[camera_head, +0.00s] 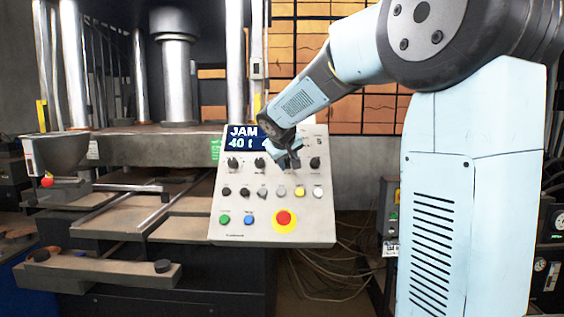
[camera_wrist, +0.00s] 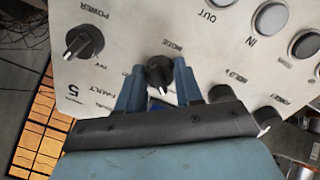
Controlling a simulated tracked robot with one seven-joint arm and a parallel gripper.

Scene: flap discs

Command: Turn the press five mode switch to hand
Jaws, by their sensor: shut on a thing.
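The mode switch (camera_wrist: 160,70) is a black rotary knob on a pale grey control panel (camera_head: 225,205), with the word MODE printed beside it. The panel also fills the wrist view (camera_wrist: 130,20), seen roughly upside down. My gripper (camera_wrist: 157,86) has its two blue fingers on either side of this knob, shut on it. In the head view my gripper (camera_head: 288,160) is at the upper knob row and covers the knob. I cannot read the knob's position clearly. A 5 label is printed near the power knob (camera_wrist: 85,41).
The panel display (camera_head: 246,138) reads JAM 40. Other black knobs (camera_head: 232,162) and (camera_head: 315,163) flank my gripper. Below are small buttons and selectors, green and blue buttons, and a red emergency stop (camera_head: 284,219). The press (camera_head: 130,145) stands at left; cables hang below right.

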